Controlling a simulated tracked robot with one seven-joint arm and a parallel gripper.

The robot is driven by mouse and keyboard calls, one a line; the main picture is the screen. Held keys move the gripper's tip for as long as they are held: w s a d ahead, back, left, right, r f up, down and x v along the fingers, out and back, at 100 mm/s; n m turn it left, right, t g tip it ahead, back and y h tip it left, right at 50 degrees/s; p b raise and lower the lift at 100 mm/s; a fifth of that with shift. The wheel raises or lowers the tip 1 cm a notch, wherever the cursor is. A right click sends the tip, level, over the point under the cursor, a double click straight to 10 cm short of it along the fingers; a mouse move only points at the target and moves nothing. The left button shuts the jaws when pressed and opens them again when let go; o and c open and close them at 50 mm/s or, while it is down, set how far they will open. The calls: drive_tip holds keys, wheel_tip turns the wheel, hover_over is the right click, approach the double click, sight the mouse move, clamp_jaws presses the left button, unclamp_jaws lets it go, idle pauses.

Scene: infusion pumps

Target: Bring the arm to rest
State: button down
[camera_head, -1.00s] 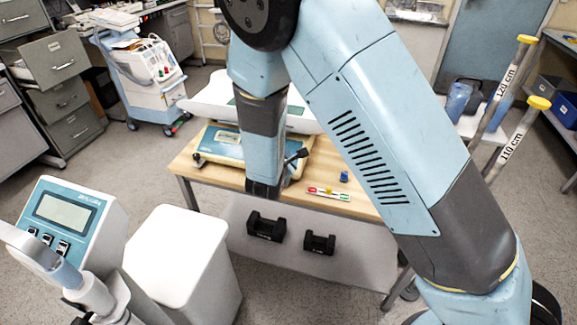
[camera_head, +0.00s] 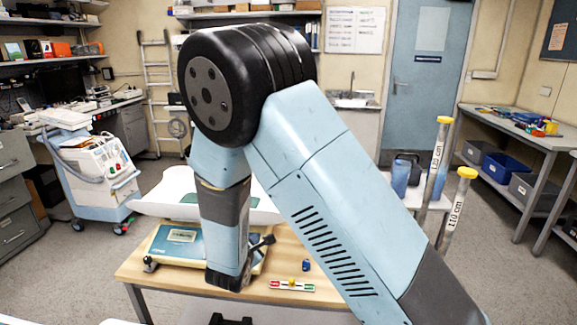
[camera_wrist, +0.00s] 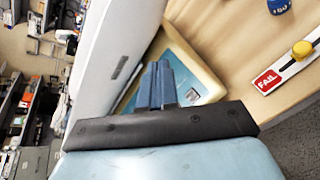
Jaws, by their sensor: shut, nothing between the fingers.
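My arm, light blue with dark grey bands and a black elbow joint, fills the middle of the head view; its forearm hangs down over the wooden table (camera_head: 140,272). My gripper (camera_wrist: 165,70) shows in the wrist view with its blue-grey fingers together and nothing between them. The fingers point toward the scale (camera_wrist: 192,62) and its white tray (camera_wrist: 120,50). I cannot tell whether they touch it. The head view does not clearly show the fingertips, which my forearm hides. The scale (camera_head: 170,247) stands behind and left of my forearm.
A slider strip (camera_head: 291,285) with red and green ends and a small blue object (camera_head: 306,265) lie on the table right of my forearm. Two yellow-topped posts marked in centimetres, one here (camera_head: 455,215), stand at right. A medical cart (camera_head: 95,175) stands at left; floor between is clear.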

drive_tip(key=w+d+r+m+g+h, duration=0.1)
drive_tip(key=d+r+m+g+h, duration=0.2)
drive_tip(key=d+r, duration=0.4)
drive_tip(key=w+d+r+m+h, duration=0.15)
drive_tip(key=d+r+m, duration=0.3)
drive_tip(key=d, duration=0.55)
drive_tip(key=s+d+r+m+g+h, duration=0.1)
drive_tip(key=s+d+r+m+g, duration=0.1)
drive_tip(key=s+d+r+m, duration=0.3)
drive_tip(key=s+d+r+m+g+h, duration=0.1)
drive_tip(key=s+d+r+m+g, duration=0.15)
drive_tip(key=d, duration=0.55)
drive_tip(key=s+d+r+m+y, duration=0.3)
drive_tip(key=s+r+m+y, duration=0.1)
drive_tip(key=s, duration=0.6)
drive_tip(key=s+d+r+m+y, duration=0.3)
drive_tip(key=s+r+m, duration=0.3)
drive_tip(key=s, duration=0.4)
drive_tip(key=shift+s+d+m+g+y, duration=0.2)
drive_tip(key=shift+d+m+g+y, duration=0.15)
drive_tip(key=shift+m+y, duration=0.1)
drive_tip(key=shift+r, duration=0.1)
